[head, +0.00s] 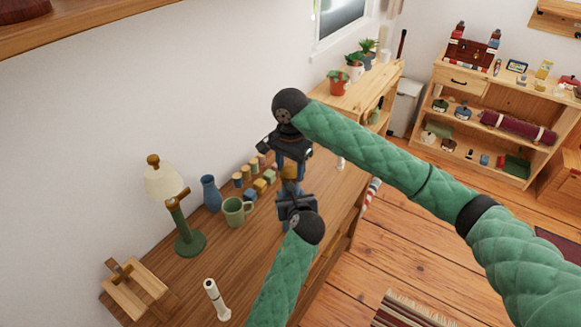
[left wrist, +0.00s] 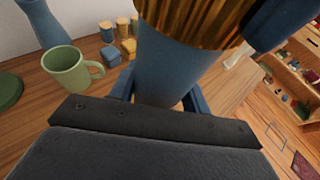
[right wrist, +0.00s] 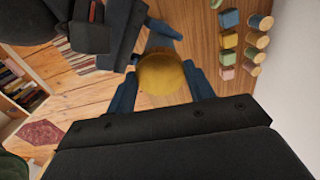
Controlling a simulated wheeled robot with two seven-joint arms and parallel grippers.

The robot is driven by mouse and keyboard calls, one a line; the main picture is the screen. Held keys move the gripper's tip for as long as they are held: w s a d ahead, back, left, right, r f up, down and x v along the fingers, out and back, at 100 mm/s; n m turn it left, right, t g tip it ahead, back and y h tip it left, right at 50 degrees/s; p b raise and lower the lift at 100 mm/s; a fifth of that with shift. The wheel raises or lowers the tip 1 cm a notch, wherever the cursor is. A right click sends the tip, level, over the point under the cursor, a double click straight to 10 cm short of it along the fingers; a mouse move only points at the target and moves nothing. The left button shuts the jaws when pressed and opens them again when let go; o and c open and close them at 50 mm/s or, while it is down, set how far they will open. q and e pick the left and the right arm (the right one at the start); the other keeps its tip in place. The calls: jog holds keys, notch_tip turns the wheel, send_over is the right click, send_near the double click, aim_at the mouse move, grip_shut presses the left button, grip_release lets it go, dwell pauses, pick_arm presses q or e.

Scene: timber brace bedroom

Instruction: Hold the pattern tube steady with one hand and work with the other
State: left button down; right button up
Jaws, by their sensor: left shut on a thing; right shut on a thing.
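The pattern tube (left wrist: 168,70) is a blue cylinder with a brown, grained upper part (left wrist: 195,22) in the left wrist view. In the head view, a tan part of it (head: 290,172) shows between my two grippers. My left gripper (head: 294,196) is shut on the blue lower part. My right gripper (head: 290,158) is above it, shut on the upper end. In the right wrist view, a round mustard-yellow top (right wrist: 161,76) sits between the blue fingers. The tube looks roughly upright over the wooden desk (head: 190,282). My grippers hide most of it in the head view.
A green mug (head: 234,211), blue vase (head: 210,193) and lamp (head: 180,205) stand left of my grippers. A white cylinder (head: 216,300) and wooden stand (head: 135,288) are nearer. Shelves (head: 480,120) stand at the right; floor between is open.

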jog(key=m, duration=1.2)
jog(key=shift+w, duration=0.1)
jog(key=o, duration=0.9)
jog(key=shift+o, duration=0.2)
jog(key=shift+r, duration=2.25)
jog(key=shift+c, duration=0.4)
